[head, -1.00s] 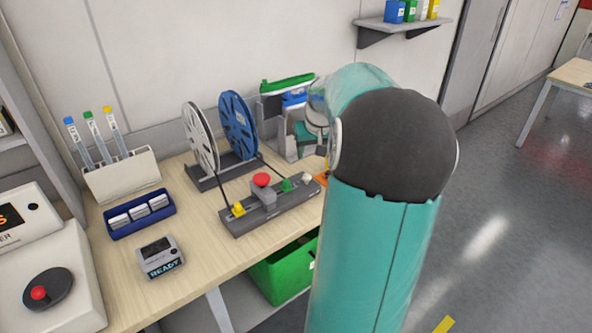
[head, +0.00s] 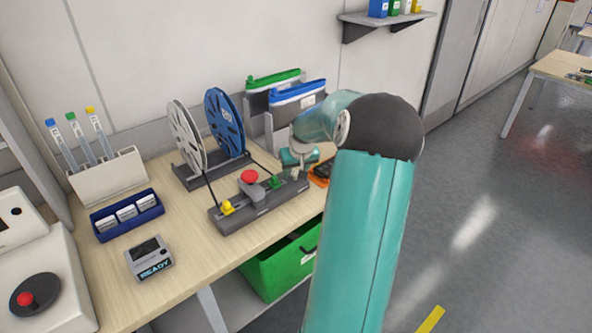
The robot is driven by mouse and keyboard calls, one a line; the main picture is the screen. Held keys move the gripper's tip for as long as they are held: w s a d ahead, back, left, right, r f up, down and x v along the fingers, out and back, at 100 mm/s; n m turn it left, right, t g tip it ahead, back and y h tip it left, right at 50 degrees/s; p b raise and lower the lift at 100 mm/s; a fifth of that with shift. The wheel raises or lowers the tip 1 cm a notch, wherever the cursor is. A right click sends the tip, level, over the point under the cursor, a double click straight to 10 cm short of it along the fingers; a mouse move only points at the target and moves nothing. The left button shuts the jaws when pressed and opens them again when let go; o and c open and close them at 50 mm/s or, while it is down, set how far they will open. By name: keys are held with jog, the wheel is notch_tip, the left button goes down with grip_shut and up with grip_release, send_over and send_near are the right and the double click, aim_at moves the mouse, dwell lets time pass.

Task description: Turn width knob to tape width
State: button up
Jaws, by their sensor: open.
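A dark splicing base (head: 240,217) lies along the bench. It carries a yellow piece (head: 227,207), a red knob (head: 249,176) on a grey block, and a green piece (head: 275,181). Nothing marks which part is the width knob. A small pale knob seen earlier at the base's right end is now mostly hidden at my gripper. My gripper (head: 295,171) points down over that right end; it is open, its fingers small and partly hidden. I cannot tell whether it touches anything. A white reel (head: 187,139) and a blue reel (head: 224,122) stand behind the base.
Behind the gripper stand grey holders with green (head: 273,79) and blue (head: 298,92) tops. An orange and black item (head: 321,171) lies just right of it. A READY box (head: 149,259) and a blue tray (head: 127,215) are at left. A green bin (head: 272,267) is below.

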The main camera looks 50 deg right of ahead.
jog(key=shift+f, duration=0.15)
jog(key=c, duration=1)
jog(key=shift+w+m, duration=0.1)
jog(key=shift+m, duration=0.2)
jog(key=m, duration=0.1)
jog(key=m+g+h, duration=0.1)
jog(key=m, duration=0.2)
jog(key=shift+w+a, duration=0.2)
jog(key=shift+w, duration=0.05)
jog(key=shift+m+g+h, duration=0.5)
jog(key=shift+m+g, duration=0.5)
jog(key=shift+m, duration=1.1)
jog(key=o, duration=1)
